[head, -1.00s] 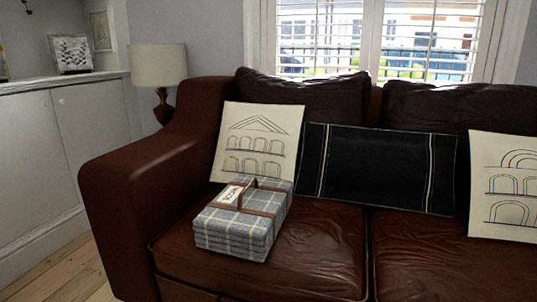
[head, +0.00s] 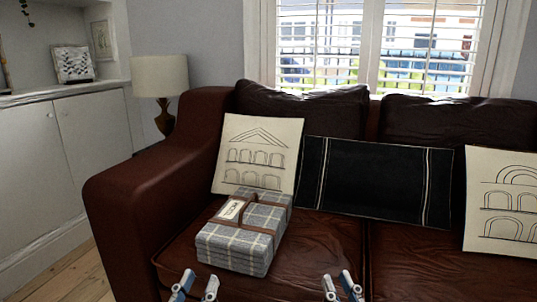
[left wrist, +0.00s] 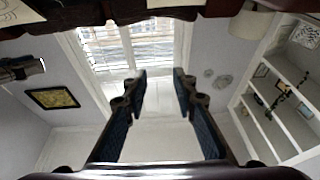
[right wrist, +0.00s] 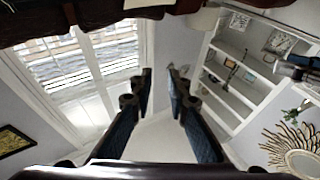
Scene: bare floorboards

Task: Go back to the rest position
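My left gripper (head: 196,284) shows at the bottom of the head view, in front of the sofa seat. Its two fingers stand apart with nothing between them, as the left wrist view (left wrist: 159,76) also shows. My right gripper (head: 341,286) is at the bottom edge to the right of it. Its fingers are also apart and empty, with a narrower gap in the right wrist view (right wrist: 160,72). A folded grey plaid blanket (head: 232,247) with a brown strap lies on the brown leather sofa (head: 325,235), clear of both grippers.
Two cream cushions with building drawings (head: 257,150) (head: 503,205) and a dark cushion (head: 375,180) lean on the sofa back. A lamp (head: 160,77) stands behind the left armrest (head: 140,190). A white cabinet (head: 60,150) is at the left. Bare floorboards (head: 70,280) show at lower left.

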